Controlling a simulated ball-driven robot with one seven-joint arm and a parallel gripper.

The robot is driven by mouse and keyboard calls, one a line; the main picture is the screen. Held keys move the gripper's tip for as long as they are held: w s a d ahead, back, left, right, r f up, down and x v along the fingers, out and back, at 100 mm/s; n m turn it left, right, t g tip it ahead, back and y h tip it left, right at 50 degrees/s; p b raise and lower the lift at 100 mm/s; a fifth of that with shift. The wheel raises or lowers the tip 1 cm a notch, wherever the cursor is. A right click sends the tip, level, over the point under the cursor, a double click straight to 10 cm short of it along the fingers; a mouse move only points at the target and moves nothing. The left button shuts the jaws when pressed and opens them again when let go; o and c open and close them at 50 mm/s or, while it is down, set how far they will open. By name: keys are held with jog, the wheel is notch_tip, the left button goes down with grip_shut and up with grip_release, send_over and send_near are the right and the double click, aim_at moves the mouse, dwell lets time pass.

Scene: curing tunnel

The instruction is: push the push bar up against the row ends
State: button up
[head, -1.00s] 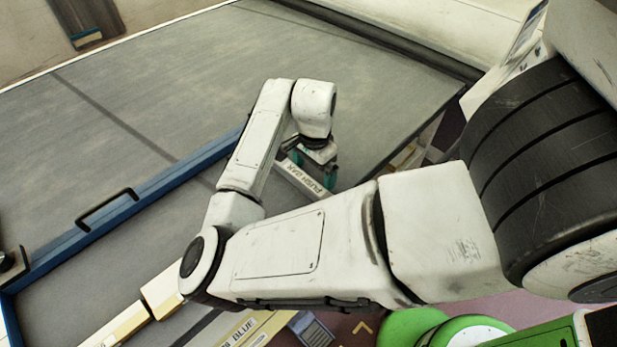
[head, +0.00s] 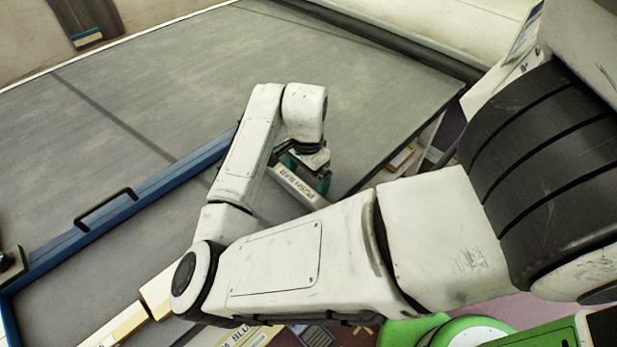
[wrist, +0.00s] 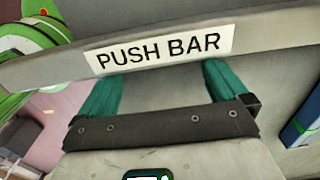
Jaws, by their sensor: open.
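The push bar (head: 294,182) is a grey bar with a white "PUSH BAR" label, on the grey belt surface beside my forearm in the head view. In the wrist view the push bar (wrist: 255,32) crosses the top of the picture. My gripper (head: 305,172) is at the bar, with its teal fingers apart. In the wrist view the fingers of my gripper (wrist: 163,80) reach the bar's lower edge, and their tips are hidden by it. I cannot tell whether they press on it. Cream blocks (head: 116,328) lie end to end at lower left, partly hidden by my elbow.
A blue frame rail (head: 165,185) with a black handle (head: 106,208) runs across the belt (head: 200,75) on the left. The belt beyond it is clear. Labelled boxes (head: 250,336) and green round parts (head: 408,330) are at the bottom. A dark roller edge (head: 385,40) borders the far side.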

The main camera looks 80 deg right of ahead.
jog(key=shift+w+a+b, duration=0.7)
jog(key=shift+w+a, duration=0.9)
jog(key=shift+a, duration=1)
jog(key=shift+w+a+b, duration=0.7)
jog(key=shift+w+a, duration=0.9)
jog(key=shift+a, duration=1)
jog(key=shift+w+a+b, duration=0.7)
jog(key=shift+w+a, duration=0.9)
jog(key=shift+a, duration=1)
